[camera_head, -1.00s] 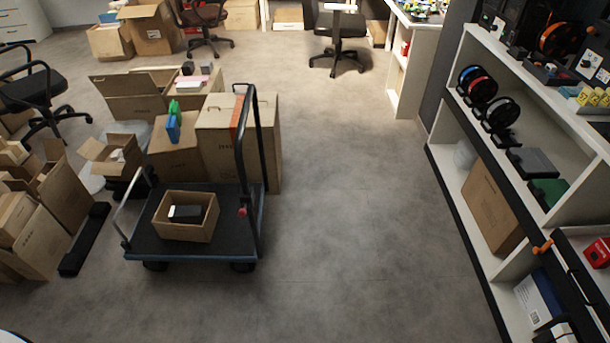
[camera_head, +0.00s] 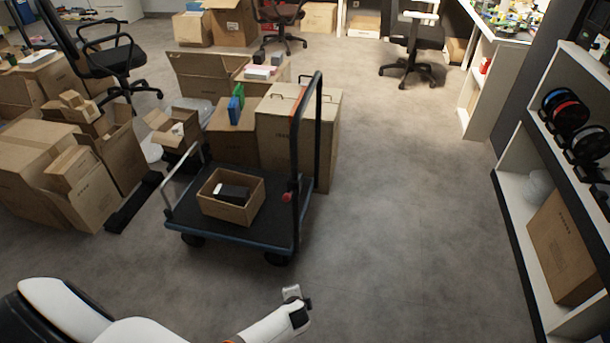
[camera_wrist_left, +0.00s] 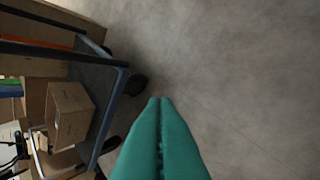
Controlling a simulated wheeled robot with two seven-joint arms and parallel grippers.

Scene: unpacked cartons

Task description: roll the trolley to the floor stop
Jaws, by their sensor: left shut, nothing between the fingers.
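The trolley (camera_head: 240,232) has a dark flat deck, a tall black push handle (camera_head: 317,140) at its right end and a low grey rail at its left end. An open carton (camera_head: 228,211) with dark and white items stands on the deck. My left gripper (camera_head: 293,294) is in front of the trolley, apart from it. In the left wrist view its teal fingers (camera_wrist_left: 160,101) are shut and empty, with the trolley (camera_wrist_left: 107,115) to their left. A long black bar (camera_head: 133,203) on the floor left of the trolley may be the floor stop. My right gripper is out of view.
Cartons (camera_head: 298,135) stand close behind the trolley, and more cartons (camera_head: 60,175) are stacked at the left. A shelf unit (camera_head: 515,225) runs along the right side. The floor between trolley and shelf is clear.

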